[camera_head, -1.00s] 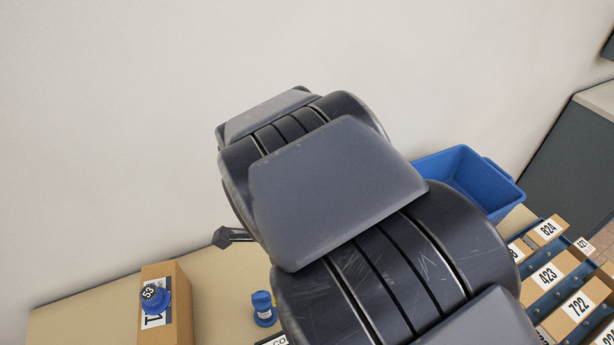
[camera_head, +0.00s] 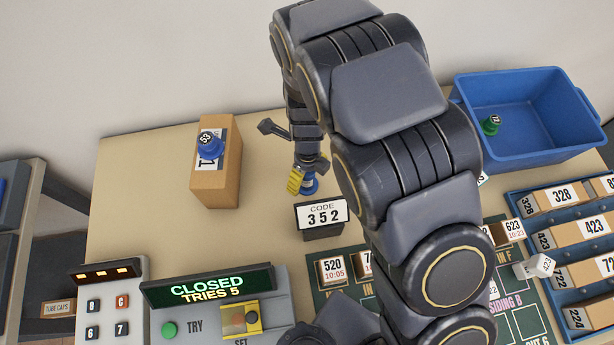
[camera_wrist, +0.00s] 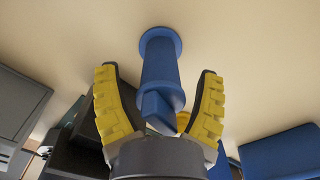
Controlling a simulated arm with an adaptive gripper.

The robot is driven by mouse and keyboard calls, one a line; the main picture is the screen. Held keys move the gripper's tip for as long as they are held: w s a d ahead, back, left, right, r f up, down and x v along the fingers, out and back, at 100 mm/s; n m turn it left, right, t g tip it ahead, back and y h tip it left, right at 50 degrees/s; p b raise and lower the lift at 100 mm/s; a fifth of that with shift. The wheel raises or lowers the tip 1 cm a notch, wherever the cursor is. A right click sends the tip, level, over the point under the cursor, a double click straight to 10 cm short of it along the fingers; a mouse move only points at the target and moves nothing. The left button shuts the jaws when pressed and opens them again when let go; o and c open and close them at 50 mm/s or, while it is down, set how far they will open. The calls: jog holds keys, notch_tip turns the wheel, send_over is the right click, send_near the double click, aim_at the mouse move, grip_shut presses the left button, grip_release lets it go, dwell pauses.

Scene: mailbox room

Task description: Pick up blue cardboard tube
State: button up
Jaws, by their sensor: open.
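My gripper (camera_head: 301,180) points down over the tube. Its fingers stand apart, one on either side of the tube, with visible gaps in the wrist view (camera_wrist: 157,74). The tube is not clasped.
The code sign (camera_head: 322,214) reading 352 stands close in front of the tube. A cardboard box (camera_head: 217,180) bearing a blue piece marked 53 (camera_head: 209,145) is at left. A blue bin (camera_head: 530,155) and a parcel rack (camera_head: 560,240) are at right. A keypad and "CLOSED" display (camera_head: 208,288) are in front.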

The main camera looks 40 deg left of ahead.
jog(key=c, duration=1.2)
jog(key=shift+o, duration=0.2)
